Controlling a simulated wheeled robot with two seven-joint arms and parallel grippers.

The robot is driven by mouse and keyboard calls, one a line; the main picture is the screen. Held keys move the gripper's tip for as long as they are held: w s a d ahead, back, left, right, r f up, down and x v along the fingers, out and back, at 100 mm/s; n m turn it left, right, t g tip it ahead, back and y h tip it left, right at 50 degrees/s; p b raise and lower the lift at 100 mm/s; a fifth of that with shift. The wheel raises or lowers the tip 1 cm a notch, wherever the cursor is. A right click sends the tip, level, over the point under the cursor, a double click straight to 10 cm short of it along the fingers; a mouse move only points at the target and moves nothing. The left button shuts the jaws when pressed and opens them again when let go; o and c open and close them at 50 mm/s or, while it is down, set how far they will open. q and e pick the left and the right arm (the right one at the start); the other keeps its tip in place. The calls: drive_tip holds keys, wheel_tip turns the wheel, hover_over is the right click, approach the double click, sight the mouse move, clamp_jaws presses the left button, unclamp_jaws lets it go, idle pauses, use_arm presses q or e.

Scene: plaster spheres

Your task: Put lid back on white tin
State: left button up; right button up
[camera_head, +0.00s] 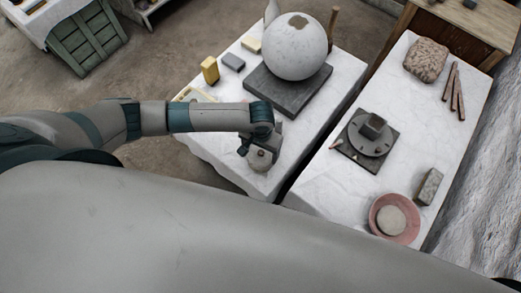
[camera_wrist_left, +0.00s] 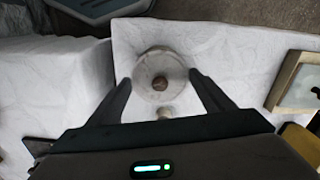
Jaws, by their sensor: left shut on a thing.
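A pale round lid (camera_wrist_left: 145,76) with a brown knob at its middle lies between the fingers of my left gripper in the left wrist view. My left gripper (camera_wrist_left: 160,77) is shut on it, one finger at each side of its rim. In the head view my left gripper (camera_head: 258,155) is at the near end of the left white block, with the lid (camera_head: 259,163) showing below it. The white tin cannot be made out apart from the lid; whether it is underneath is hidden. My right gripper is not in view.
A big plaster sphere (camera_head: 296,47) stands on a dark slab (camera_head: 287,91) behind the gripper. A yellow block (camera_head: 210,70) and a grey block (camera_head: 232,62) lie at left. Across a gap, the right block holds a dark turntable (camera_head: 366,138) and a pink bowl (camera_head: 376,213).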

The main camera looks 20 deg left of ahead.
use_arm(q)
drive_tip(key=shift+p, duration=0.5)
idle(0.7)
idle(0.4)
drive_tip(key=o, duration=1.2)
drive_tip(key=shift+o, duration=0.3)
